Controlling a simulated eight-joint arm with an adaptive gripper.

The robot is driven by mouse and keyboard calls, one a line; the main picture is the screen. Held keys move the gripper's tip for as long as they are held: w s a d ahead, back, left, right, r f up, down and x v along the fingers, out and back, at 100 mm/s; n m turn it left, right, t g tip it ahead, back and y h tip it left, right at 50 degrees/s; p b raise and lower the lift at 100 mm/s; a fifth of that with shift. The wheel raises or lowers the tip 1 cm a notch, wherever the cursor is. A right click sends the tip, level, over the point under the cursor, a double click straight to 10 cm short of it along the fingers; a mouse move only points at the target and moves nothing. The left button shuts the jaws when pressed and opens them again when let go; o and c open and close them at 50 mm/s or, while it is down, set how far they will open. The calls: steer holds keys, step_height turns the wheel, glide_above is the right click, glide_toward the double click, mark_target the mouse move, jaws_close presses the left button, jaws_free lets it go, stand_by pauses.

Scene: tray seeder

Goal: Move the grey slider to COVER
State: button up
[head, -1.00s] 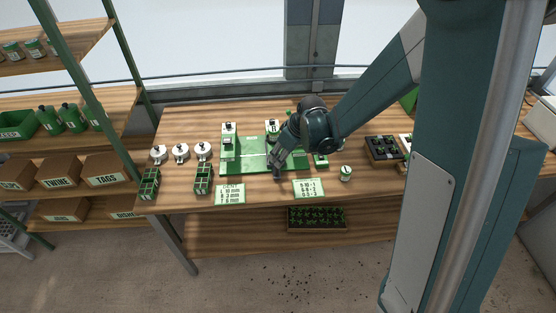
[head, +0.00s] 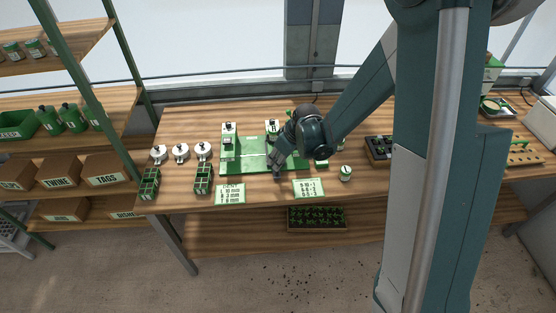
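The tray seeder (head: 240,167) is a green machine with white and black parts, standing in the middle of the wooden table. My gripper (head: 276,174) points down at the seeder's front edge, right of its middle. My wrist and forearm cover much of the seeder's right side. I cannot make out the grey slider or the COVER mark; they are too small or hidden behind my arm. The gripper's fingers are too small to tell whether they are open or shut.
Several white discs with black knobs (head: 181,151) and two green cell blocks (head: 202,180) stand left of the seeder. Two printed cards (head: 230,194) (head: 308,188) lie in front. A small labelled pot (head: 346,173) stands at the front right, a dark tray (head: 379,147) behind it.

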jaws_close()
steer(key=d+b, duration=0.3)
steer(key=d, duration=0.7)
steer(key=shift+d, duration=0.25)
steer(key=shift+o, duration=1.5)
jaws_free()
steer(key=shift+d, duration=0.15)
steer(key=shift+o, duration=0.2)
steer(key=shift+r, duration=0.15)
steer(key=v, duration=1.1)
steer(key=shift+s+r, duration=0.15)
steer(key=shift+r, duration=0.15)
